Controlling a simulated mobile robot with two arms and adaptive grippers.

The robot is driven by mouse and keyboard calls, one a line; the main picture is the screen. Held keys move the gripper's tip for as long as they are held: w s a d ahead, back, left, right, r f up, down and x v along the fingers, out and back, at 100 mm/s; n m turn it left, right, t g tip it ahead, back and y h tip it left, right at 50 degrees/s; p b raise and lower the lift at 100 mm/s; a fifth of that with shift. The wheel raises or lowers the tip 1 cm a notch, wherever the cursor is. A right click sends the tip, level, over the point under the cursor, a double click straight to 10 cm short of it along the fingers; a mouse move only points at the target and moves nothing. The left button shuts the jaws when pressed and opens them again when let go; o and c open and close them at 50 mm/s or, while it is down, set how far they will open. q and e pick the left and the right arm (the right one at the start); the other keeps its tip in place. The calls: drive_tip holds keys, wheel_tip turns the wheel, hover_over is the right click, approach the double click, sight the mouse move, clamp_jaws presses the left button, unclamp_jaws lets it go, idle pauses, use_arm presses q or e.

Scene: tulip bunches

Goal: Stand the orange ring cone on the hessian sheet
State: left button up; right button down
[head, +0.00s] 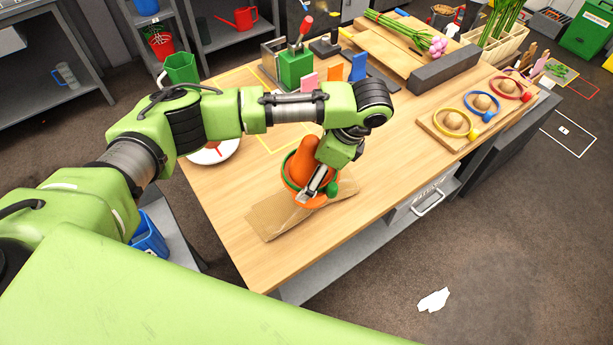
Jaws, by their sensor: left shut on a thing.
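The orange ring cone (304,160) is at the near middle of the table in the head view, with a green ring around it and a wider orange base. My left gripper (309,192) is shut on it from the right and hides part of it. The brown hessian sheet (268,221) lies flat on the wooden table, extending to both sides below the cone. The cone looks about upright over the sheet; I cannot tell whether its base touches the sheet. My right gripper is not in view.
A white round dial (216,153) sits at the table's left edge. Behind the arm stand a green block (295,68) with tools and coloured cards. A dark grey block (444,69) and a wooden board with rings (440,131) are at right. The table's near right is clear.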

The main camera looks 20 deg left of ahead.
use_arm(q)
drive_tip(key=shift+w+a+f, duration=0.25)
drive_tip(key=shift+a+f, duration=0.15)
drive_tip(key=shift+f, duration=0.15)
drive_tip(key=x, duration=0.4)
drive_tip(key=shift+d+f+p, duration=0.1)
drive_tip(key=shift+d+p, duration=0.25)
drive_tip(key=shift+d, duration=0.1)
drive_tip(key=shift+w, duration=0.1)
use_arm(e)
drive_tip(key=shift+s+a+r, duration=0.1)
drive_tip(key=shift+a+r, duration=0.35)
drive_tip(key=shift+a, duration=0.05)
use_arm(q)
drive_tip(key=shift+f, duration=0.15)
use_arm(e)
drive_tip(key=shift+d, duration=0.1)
